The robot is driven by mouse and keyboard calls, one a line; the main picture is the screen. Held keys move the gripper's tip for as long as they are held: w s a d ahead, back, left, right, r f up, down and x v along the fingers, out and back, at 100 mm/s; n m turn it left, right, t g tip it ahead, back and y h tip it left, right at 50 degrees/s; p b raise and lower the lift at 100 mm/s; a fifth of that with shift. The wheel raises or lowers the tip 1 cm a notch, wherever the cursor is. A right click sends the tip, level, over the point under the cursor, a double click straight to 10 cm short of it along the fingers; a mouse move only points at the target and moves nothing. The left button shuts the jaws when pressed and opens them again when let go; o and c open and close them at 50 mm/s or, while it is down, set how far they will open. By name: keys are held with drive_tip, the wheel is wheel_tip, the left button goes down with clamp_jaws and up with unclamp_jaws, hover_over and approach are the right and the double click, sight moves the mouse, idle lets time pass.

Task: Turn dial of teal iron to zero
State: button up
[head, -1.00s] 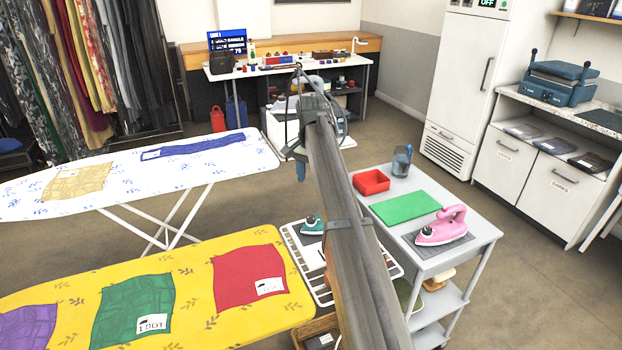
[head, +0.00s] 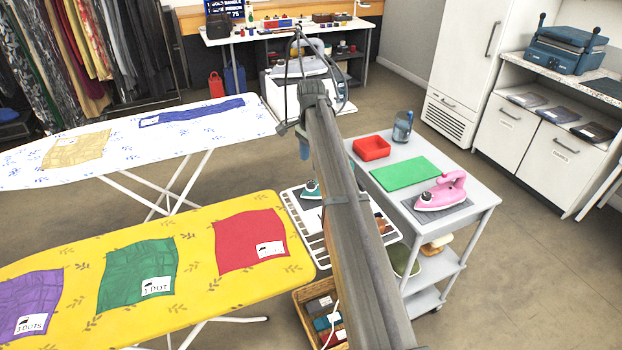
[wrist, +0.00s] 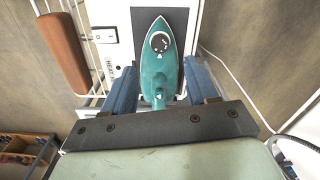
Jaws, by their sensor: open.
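The teal iron (head: 311,189) stands on a white slatted stand left of the grey cart, partly hidden by my arm in the head view. In the wrist view the teal iron (wrist: 158,72) points up the picture, with its round dark dial (wrist: 160,43) facing the camera. The dial has white marks, too small to read. My gripper (wrist: 160,84) is open, one blue finger on each side of the iron's lower part in the picture. I cannot tell how far above it the fingers are. A blue finger of my gripper (head: 304,150) shows in the head view.
The yellow ironing board (head: 190,255) is left of the stand. In the wrist view, a switch (wrist: 105,35) and brown handle (wrist: 63,50) lie left of the iron.

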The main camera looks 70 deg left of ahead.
sight(311, 183)
wheel_tip(311, 183, down, 8)
drive_tip(key=shift+f, duration=0.1)
idle(0.4)
drive_tip(key=shift+c, duration=0.4)
drive_tip(key=c, duration=1)
drive_tip(key=shift+n, duration=2.2)
drive_tip(key=o, duration=1.1)
